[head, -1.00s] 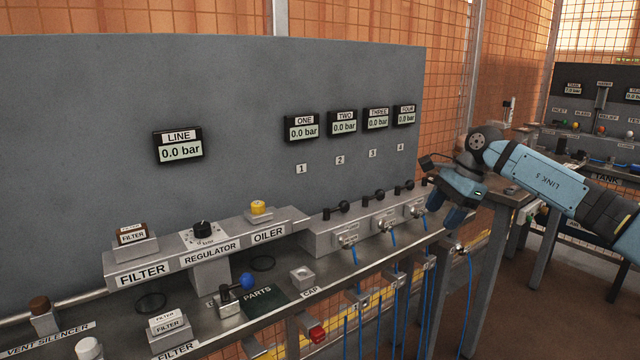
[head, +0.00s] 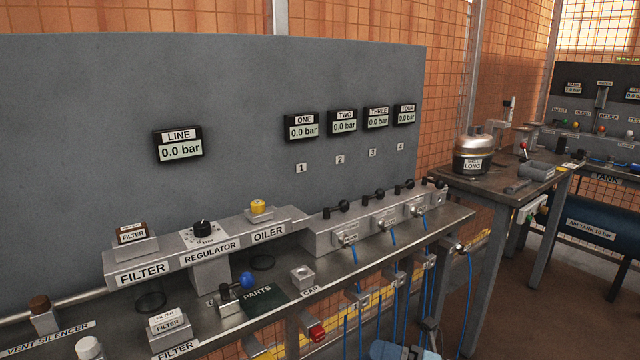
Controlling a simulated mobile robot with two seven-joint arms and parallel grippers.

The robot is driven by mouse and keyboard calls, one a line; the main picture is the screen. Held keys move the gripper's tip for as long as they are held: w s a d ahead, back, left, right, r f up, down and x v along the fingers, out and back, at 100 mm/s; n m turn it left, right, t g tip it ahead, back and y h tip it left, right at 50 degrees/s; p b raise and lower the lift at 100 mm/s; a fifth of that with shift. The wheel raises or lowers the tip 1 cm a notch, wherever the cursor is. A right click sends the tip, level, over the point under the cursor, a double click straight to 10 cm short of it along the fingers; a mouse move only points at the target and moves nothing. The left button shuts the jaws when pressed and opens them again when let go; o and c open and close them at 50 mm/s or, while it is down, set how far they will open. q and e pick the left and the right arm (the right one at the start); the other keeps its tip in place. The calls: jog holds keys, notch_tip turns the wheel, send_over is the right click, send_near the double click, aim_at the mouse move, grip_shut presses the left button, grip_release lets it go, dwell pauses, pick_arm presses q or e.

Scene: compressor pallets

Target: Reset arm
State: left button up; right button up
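Neither gripper shows clearly in the head view. A light blue piece of my arm (head: 392,350) shows at the bottom edge, right of centre, below the bench; its gripper cannot be made out. No left arm is in view. The grey bench (head: 350,268) holds the filter (head: 140,272), regulator (head: 209,252) and oiler (head: 268,232) block. The line gauge (head: 179,146) and the gauges one to four all read 0.0 bar.
A row of valves (head: 375,222) with blue hoses runs along the bench's right part. A blue-knobbed lever (head: 246,281) and a red button (head: 317,331) are near the front. A side table (head: 500,190) bears a silver-domed device (head: 474,156). Floor at right is clear.

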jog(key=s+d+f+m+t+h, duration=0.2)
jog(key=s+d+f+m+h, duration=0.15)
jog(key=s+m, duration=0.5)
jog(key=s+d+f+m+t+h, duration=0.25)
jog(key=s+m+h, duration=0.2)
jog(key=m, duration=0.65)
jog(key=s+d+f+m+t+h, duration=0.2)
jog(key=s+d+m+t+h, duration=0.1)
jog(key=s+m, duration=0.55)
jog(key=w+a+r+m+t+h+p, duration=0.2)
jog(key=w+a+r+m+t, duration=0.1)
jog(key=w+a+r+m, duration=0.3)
pick_arm(q)
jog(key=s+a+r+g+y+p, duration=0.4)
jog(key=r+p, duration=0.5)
jog(key=p, duration=2.3)
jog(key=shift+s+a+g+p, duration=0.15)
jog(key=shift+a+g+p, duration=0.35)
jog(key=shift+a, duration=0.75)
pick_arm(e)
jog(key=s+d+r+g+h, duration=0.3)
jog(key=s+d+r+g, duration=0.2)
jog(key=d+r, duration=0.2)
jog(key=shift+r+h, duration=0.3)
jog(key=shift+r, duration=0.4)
